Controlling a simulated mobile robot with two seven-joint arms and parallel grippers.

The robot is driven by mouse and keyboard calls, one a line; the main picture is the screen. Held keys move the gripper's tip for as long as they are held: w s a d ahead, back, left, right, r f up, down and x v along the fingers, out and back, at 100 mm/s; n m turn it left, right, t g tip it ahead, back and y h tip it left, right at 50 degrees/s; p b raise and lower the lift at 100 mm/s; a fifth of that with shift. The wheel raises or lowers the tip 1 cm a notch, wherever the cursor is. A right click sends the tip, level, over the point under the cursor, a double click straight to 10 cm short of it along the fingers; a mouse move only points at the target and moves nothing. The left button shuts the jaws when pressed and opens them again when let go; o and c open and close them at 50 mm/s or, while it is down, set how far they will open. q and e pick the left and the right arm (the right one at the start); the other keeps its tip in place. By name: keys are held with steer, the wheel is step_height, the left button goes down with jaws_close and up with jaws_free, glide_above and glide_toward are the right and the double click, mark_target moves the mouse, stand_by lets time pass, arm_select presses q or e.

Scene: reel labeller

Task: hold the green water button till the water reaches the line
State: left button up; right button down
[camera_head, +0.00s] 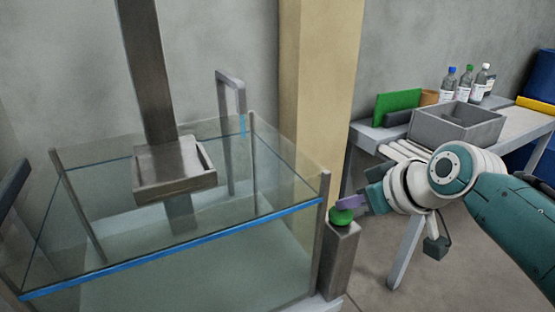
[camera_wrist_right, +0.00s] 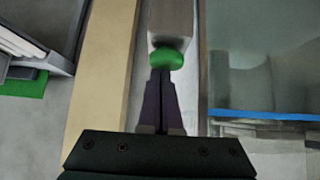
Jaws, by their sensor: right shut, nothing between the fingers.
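The green button (camera_head: 341,217) sits on top of a grey post (camera_head: 340,258) beside the right end of the glass tank (camera_head: 100,262). My right gripper (camera_head: 349,203) is shut and empty, with its fingertips at the button, seemingly touching it. In the right wrist view the closed fingers (camera_wrist_right: 161,75) meet the green button (camera_wrist_right: 166,60). A blue line (camera_head: 180,250) runs along the tank's front glass. A bent grey spout (camera_head: 232,80) stands behind the tank, with a short blue streak of water (camera_head: 242,126) below its mouth. The water level is hard to make out. My left gripper is out of view.
A metal tray on a column (camera_head: 174,172) hangs over the tank. A table on the right carries a grey bin (camera_head: 458,124), a green block (camera_head: 397,104) and several bottles (camera_head: 466,84). A tan pillar (camera_head: 320,90) stands behind the post. Open floor lies below the right arm.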

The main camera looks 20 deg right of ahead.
mark_target(348, 216)
steer(key=r+p, duration=0.5)
steer(key=shift+s+a+p, duration=0.1)
steer(key=shift+s+p, duration=0.1)
steer(key=shift+p, duration=0.1)
steer(key=p+v, duration=0.3)
steer(key=v, duration=0.6)
